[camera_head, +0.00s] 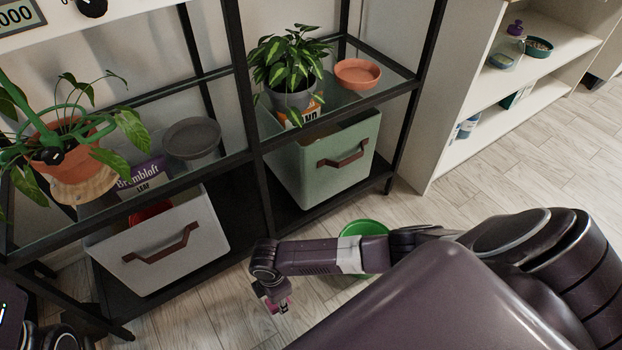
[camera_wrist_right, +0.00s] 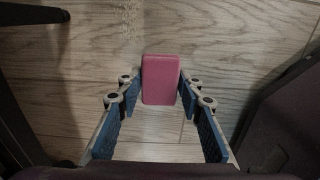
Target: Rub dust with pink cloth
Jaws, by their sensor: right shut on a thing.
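The pink cloth (camera_wrist_right: 161,80) looks like a folded block in the right wrist view. My right gripper (camera_wrist_right: 161,90) is shut on it, with blue finger pads at both sides. In the head view, my right gripper (camera_head: 277,301) hangs low over the floor in front of the shelf, with a bit of pink showing at its tip. A faint speckled patch, perhaps dust, shows on the floor (camera_wrist_right: 128,14) at the top of the wrist view, beyond the cloth. My left gripper does not show.
A black shelf rack holds a white bin (camera_head: 160,245), a green bin (camera_head: 325,160), a variegated plant (camera_head: 290,68) and a terracotta-potted plant (camera_head: 65,150). A green round container (camera_head: 364,228) stands on the floor behind my right arm. Open floor lies to the right.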

